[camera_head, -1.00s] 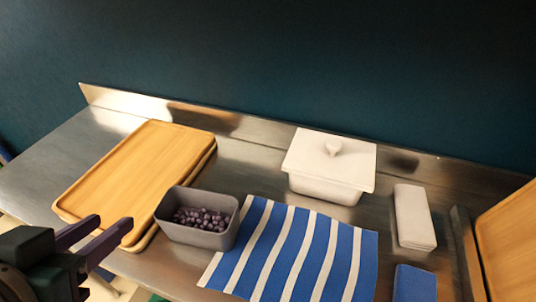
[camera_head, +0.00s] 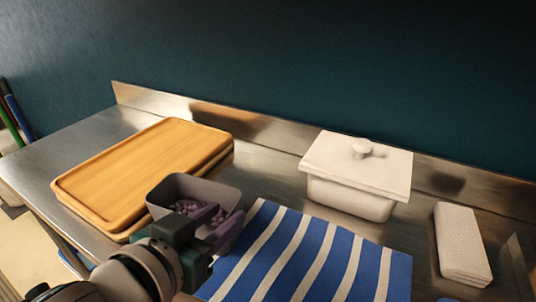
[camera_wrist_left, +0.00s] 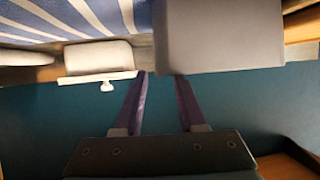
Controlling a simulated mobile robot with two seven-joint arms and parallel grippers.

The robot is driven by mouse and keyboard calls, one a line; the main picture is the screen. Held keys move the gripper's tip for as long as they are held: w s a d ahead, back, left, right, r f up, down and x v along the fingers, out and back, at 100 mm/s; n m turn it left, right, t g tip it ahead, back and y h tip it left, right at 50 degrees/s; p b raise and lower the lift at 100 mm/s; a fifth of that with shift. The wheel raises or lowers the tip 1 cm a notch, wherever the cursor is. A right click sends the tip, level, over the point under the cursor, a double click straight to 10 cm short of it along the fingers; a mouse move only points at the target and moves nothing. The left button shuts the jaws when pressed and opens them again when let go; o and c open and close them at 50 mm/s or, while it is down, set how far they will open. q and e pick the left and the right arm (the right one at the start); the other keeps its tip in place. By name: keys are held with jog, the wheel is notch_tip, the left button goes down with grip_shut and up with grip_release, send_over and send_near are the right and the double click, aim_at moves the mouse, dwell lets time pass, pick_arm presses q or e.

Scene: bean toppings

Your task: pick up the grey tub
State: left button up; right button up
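The grey tub (camera_head: 168,190), open-topped with dark purple beans (camera_head: 186,207) inside, stands on the steel counter beside the wooden tray. My left gripper (camera_head: 230,211) is open at the tub's near right side, its purple fingers hiding part of it. In the left wrist view the picture is upside down; the tub (camera_wrist_left: 218,35) is just beyond the fingertips (camera_wrist_left: 161,75). One finger lines up outside the tub's side edge and the other in front of its wall. I see no grip on the tub. My right gripper is not in view.
A wooden tray (camera_head: 140,165) lies left of the tub. A blue-and-white striped cloth (camera_head: 300,250) lies to its right. A white lidded container (camera_head: 350,190) stands behind the cloth, with a folded white cloth (camera_head: 461,245) further right. The steel backsplash (camera_head: 270,132) bounds the counter.

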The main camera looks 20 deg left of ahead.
aim_at(233, 209)
pick_arm(q)
jog(key=x, duration=0.3)
jog(key=shift+w+d, duration=0.15)
jog(key=shift+w, duration=0.15)
jog(key=shift+c, duration=0.2)
grip_shut()
dwell(1.0)
